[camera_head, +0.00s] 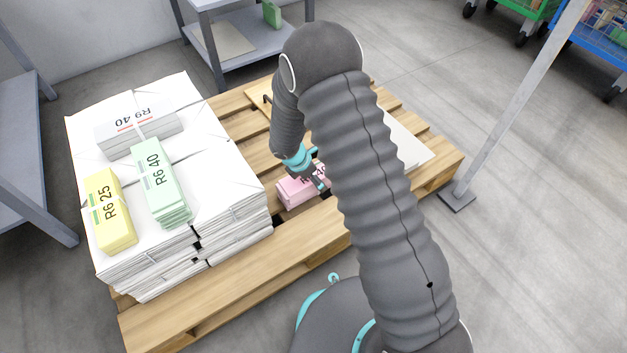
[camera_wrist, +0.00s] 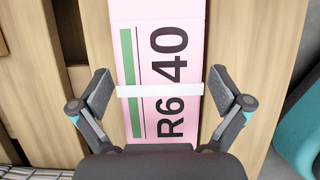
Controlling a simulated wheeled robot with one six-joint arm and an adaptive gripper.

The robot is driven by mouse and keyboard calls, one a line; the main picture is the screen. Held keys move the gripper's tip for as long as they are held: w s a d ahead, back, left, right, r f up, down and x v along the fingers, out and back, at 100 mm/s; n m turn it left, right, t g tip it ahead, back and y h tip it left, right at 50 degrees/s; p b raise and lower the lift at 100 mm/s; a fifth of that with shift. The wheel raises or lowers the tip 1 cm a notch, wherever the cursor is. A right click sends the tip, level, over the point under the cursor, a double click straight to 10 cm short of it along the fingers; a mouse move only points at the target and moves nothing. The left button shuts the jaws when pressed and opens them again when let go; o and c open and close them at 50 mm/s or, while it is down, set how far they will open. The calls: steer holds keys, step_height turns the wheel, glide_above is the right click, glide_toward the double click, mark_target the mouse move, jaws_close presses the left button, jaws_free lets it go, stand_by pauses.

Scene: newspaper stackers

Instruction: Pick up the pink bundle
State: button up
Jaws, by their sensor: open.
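The pink bundle (camera_head: 295,193) lies on the wooden pallet, just right of the stacked paper, partly hidden by my arm in the head view. In the wrist view the pink bundle (camera_wrist: 185,62) has a white band, a green stripe and the print "R6 40". My gripper (camera_head: 319,179) is over the bundle. In the wrist view my gripper (camera_wrist: 166,92) is open, with one finger on each side of the bundle. Gaps show between the fingers and the bundle's sides, and nothing is held.
The pallet (camera_head: 255,282) bears tall white paper stacks (camera_head: 213,184) on its left. On them lie a yellow bundle (camera_head: 110,210), a green bundle (camera_head: 160,182) and a white bundle (camera_head: 136,130). A metal post (camera_head: 510,105) stands at right. Shelves stand left and behind.

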steer(key=c, duration=1.9)
steer(key=shift+r, duration=0.1)
